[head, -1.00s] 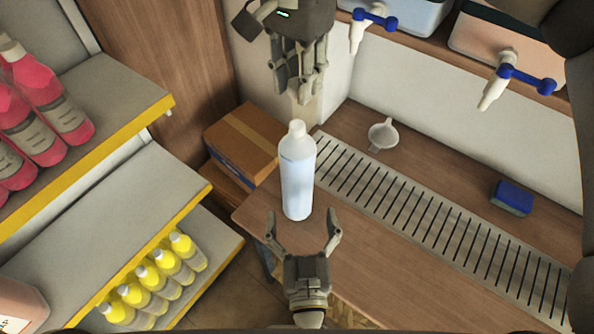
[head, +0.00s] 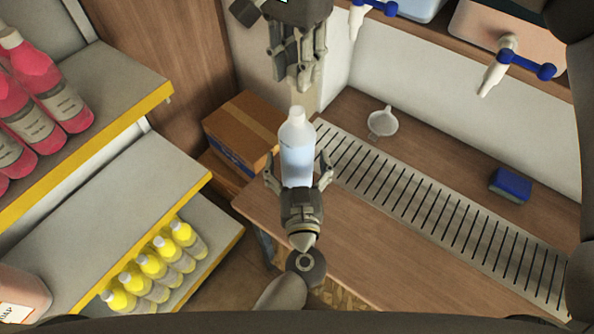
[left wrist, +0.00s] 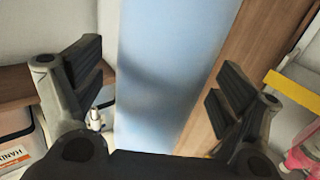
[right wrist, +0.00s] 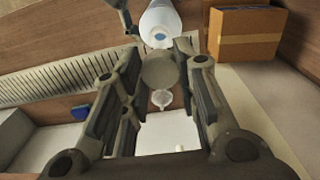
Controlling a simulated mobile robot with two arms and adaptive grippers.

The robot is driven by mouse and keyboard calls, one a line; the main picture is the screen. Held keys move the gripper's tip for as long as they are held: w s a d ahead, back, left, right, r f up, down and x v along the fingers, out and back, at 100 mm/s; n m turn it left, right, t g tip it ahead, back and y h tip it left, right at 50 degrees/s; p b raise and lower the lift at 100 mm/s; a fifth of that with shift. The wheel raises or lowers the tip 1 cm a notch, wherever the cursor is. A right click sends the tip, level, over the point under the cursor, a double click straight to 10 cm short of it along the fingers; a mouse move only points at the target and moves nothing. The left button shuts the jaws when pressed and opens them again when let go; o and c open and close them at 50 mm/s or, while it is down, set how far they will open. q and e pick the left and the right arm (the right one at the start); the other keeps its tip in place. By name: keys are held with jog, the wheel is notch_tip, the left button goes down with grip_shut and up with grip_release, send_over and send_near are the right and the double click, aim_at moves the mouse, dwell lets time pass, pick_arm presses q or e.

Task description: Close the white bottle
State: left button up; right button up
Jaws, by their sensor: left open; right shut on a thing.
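The white bottle (head: 298,137) stands upright on the wooden counter, its pale bluish body tapering to a narrow neck. In the right wrist view the bottle (right wrist: 160,20) shows its neck end, with no cap on it. My left gripper (head: 298,168) is open, with its fingers on either side of the bottle body; the body also fills the middle of the left wrist view (left wrist: 165,75). My right gripper (head: 298,80) is above and behind the bottle, shut on a round grey cap (right wrist: 160,70). The cap is apart from the bottle and hidden in the head view.
A slotted drain grate (head: 430,210) runs along the counter (head: 390,240). A white funnel (head: 383,121) and a blue sponge (head: 511,184) lie on the counter. A cardboard box (head: 243,128) stands left of the bottle. Shelves with red bottles (head: 52,95) and yellow-capped bottles (head: 150,265) are at left.

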pick_arm(q)
jog(key=shift+w, duration=0.45)
pick_arm(e)
jog(key=shift+s, duration=0.1)
pick_arm(q)
jog(key=c, duration=1.5)
jog(key=shift+c, duration=0.2)
pick_arm(e)
jog(key=shift+f, duration=2.45)
jog(key=shift+f, duration=0.9)
jog(key=shift+f, duration=0.5)
